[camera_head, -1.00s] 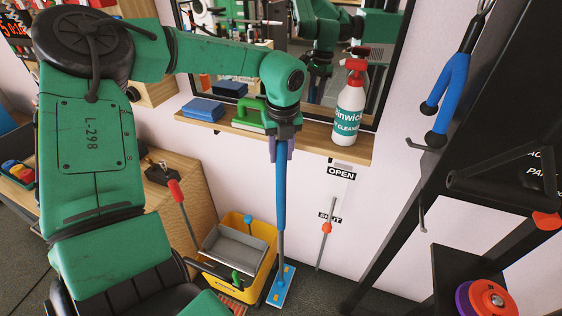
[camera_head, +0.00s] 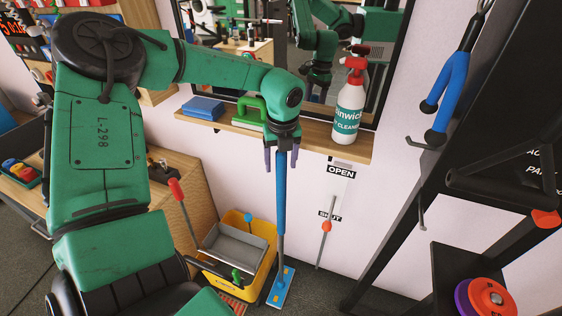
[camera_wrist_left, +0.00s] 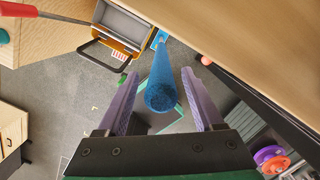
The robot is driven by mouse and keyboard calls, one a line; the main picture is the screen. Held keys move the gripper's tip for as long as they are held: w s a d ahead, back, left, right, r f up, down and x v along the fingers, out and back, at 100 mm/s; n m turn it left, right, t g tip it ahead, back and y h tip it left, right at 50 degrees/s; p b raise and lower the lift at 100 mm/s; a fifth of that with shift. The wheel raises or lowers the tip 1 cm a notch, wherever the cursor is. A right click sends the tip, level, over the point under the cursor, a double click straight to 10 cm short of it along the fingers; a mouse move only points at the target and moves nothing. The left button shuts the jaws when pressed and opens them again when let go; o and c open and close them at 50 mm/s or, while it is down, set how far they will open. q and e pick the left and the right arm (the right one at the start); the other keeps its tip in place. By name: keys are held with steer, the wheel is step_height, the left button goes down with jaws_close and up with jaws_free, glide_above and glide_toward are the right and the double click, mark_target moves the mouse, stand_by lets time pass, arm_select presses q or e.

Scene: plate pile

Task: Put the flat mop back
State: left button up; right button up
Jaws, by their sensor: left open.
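The flat mop has a blue handle (camera_head: 281,200) and a flat light-blue head (camera_head: 281,287). It stands nearly upright, its head low beside the right side of the yellow bucket. My left gripper (camera_head: 282,160) is open at the top of the handle, with one purple finger on each side. In the left wrist view, the blue handle's end (camera_wrist_left: 160,97) sits between the spread fingers (camera_wrist_left: 163,98), with a gap visible on both sides. I cannot tell whether the handle rests against the shelf. My right gripper is not in view.
The yellow bucket (camera_head: 212,276) holds a grey tray. A black rack (camera_head: 455,200) stands right.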

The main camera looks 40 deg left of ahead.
arm_select(q)
steer(key=r, duration=0.8)
steer(key=d+r+b, duration=0.1)
steer(key=r, duration=0.3)
steer(key=shift+s, duration=0.4)
steer(key=shift+d, duration=0.1)
